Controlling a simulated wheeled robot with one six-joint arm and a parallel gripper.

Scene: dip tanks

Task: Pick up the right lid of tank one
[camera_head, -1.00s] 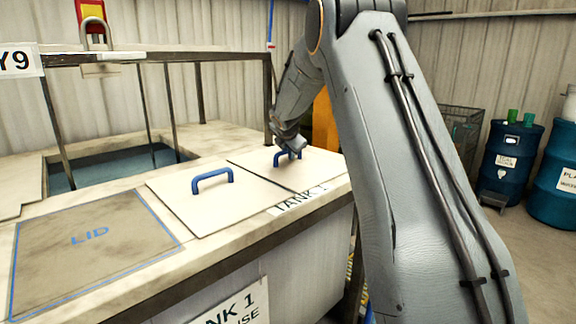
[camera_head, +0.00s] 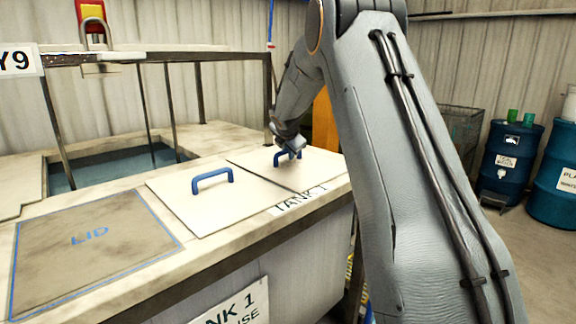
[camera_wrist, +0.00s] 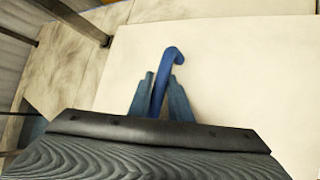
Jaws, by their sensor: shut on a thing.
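Tank one has two flat cream lids side by side, each with a blue bar handle. The right lid (camera_head: 315,168) lies flat on the tank top, and it also fills much of the wrist view (camera_wrist: 235,75). My gripper (camera_head: 290,148) is at the right lid's handle. In the wrist view my gripper (camera_wrist: 160,95) has its two fingers shut on the blue handle (camera_wrist: 170,60), one on each side. The left lid (camera_head: 225,203) lies beside it, its handle free. My arm hides part of the area to the right of the lids.
An outlined patch marked LID (camera_head: 90,245) is bare on the tank top at left. An open tank (camera_head: 115,168) with dark liquid and upright posts lies behind. Blue drums (camera_head: 512,160) stand on the floor at right.

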